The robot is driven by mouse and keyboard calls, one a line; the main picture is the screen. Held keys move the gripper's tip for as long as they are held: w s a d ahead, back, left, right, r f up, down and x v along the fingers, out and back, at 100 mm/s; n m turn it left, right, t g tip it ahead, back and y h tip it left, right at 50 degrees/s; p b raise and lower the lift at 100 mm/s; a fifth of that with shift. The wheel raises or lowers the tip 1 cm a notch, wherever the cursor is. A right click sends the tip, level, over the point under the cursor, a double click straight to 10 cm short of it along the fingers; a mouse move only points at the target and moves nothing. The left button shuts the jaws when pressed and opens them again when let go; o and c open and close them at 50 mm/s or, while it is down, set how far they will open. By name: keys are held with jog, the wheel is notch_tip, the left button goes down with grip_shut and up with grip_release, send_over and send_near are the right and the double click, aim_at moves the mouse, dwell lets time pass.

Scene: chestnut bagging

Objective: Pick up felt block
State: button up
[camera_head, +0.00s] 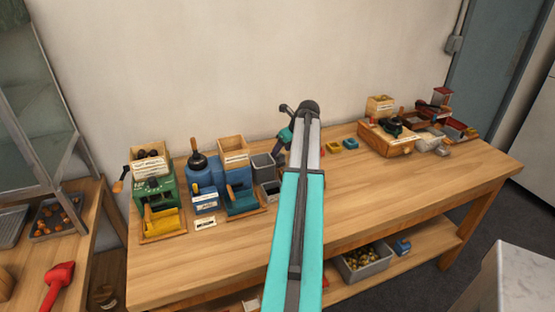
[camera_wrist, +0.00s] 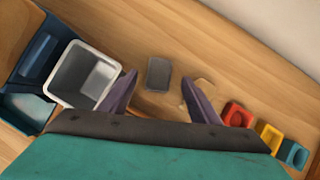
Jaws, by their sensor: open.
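A dark grey block (camera_wrist: 159,74), which looks like the felt block, lies on the wooden table in the wrist view. It is just beyond my gripper (camera_wrist: 158,88), roughly in line with the gap between the two purple fingers. The fingers are apart with nothing gripped, and I cannot tell their height above the table. In the head view my teal arm crosses the table and its end is by the back middle; the fingertips and the grey block cannot be made out there.
A grey open bin (camera_wrist: 85,75) stands close left of the fingers. Small red (camera_wrist: 237,115), yellow (camera_wrist: 269,135) and teal (camera_wrist: 292,153) trays sit to the right. A green machine (camera_head: 155,190) and blue machine (camera_head: 205,175) stand at the table's left. Its right front is clear.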

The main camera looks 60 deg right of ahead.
aim_at(278, 156)
dwell(0.3)
jog(key=shift+p+x, duration=0.95)
jog(key=shift+x, duration=1.6)
jog(key=shift+s+a+f, duration=0.1)
jog(key=shift+c, duration=0.5)
jog(key=c, duration=1.2)
jog(key=shift+r+b, duration=1.15)
jog(key=shift+r, duration=3.85)
